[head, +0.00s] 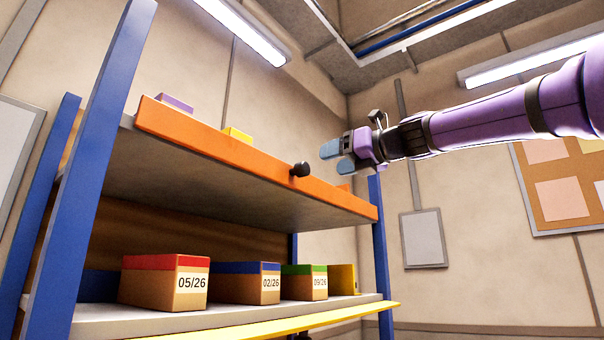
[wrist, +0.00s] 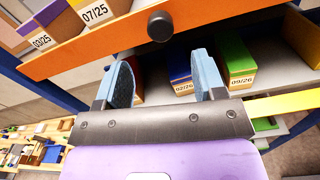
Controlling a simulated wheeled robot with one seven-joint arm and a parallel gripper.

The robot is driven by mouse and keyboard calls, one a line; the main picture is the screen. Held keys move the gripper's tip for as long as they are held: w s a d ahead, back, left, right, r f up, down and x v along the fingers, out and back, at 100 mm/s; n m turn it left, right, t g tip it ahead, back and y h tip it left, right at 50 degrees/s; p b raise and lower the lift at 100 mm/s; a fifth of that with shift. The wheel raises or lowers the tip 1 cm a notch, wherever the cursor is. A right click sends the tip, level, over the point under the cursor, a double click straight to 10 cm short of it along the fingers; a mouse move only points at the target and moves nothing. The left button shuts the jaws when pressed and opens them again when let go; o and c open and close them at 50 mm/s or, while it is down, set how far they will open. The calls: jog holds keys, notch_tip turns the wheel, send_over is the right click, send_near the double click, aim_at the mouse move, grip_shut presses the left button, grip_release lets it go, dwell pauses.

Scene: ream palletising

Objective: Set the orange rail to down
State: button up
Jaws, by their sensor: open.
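The orange rail (head: 237,153) runs along the front edge of the upper shelf and stands up above the board, hiding the lower part of the boxes behind it. A black round knob (head: 300,169) sticks out from its front. In the wrist view the rail (wrist: 105,50) crosses the top, with the knob (wrist: 161,26) near the middle. My gripper (head: 340,157) has blue fingers and is open and empty. It is in front of the rail, apart from the knob. In the wrist view the knob lies beyond the gap between my fingertips (wrist: 162,62).
The blue-framed shelf holds several labelled boxes (head: 165,283) on its lower board. A yellow rail (head: 270,328) fronts that board, sitting low. A purple-topped box (head: 175,102) and a yellow-topped box (head: 237,134) show above the orange rail. A blue post (head: 380,255) stands at right.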

aim_at(307, 169)
jog(key=x, duration=0.9)
jog(key=shift+w+a, duration=0.15)
jog(key=shift+a, duration=0.05)
jog(key=shift+c, duration=0.4)
grip_shut()
